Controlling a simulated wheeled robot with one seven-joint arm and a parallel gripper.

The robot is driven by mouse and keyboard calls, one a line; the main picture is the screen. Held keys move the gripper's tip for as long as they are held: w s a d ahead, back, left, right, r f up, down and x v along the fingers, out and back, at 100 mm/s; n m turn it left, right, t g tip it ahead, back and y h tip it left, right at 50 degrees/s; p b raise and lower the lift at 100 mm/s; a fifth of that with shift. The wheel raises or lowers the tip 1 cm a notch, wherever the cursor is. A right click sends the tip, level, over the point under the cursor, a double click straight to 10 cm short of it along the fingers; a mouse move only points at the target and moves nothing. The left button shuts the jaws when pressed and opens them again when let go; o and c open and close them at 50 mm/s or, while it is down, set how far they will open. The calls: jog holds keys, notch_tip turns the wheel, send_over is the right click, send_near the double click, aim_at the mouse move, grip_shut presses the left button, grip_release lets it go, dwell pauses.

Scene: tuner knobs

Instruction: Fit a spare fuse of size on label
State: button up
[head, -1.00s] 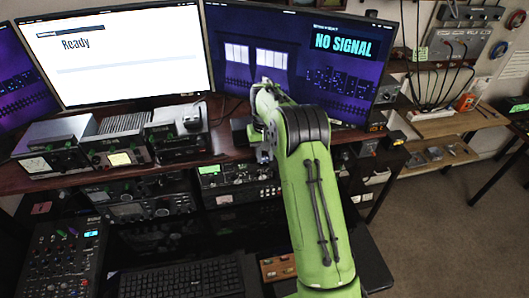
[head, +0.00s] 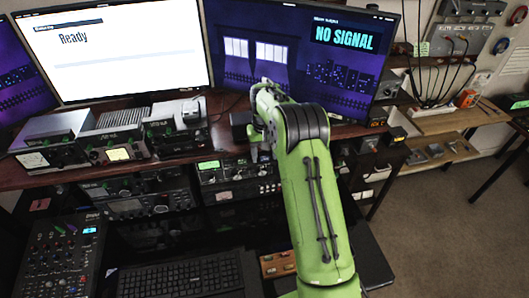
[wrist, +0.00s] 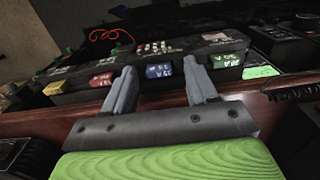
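In the wrist view my gripper (wrist: 159,68) is open, its two grey fingers spread apart and pointing at a dark box (wrist: 215,42). Along the box's near face are coloured fuse-like blocks with white printing: a red one (wrist: 101,80), a blue one (wrist: 158,71) and a green one (wrist: 227,60). The blue block shows in the gap between the fingers. I see nothing held, and the print is too small to read surely. A small brown block (head: 278,264) with coloured pieces lies beside the keyboard.
A wooden shelf edge (wrist: 75,125) runs below the dark box. Radio units (head: 120,135) stand on the shelf to the left, under two monitors (head: 125,50). A keyboard (head: 180,278) and a mixer (head: 62,255) are lower down. Open floor (head: 440,240) is at the right.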

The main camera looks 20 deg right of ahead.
aim_at(264, 157)
notch_tip(264, 157, up, 16)
jog(key=p, duration=0.2)
jog(key=shift+f, duration=0.25)
dwell(0.5)
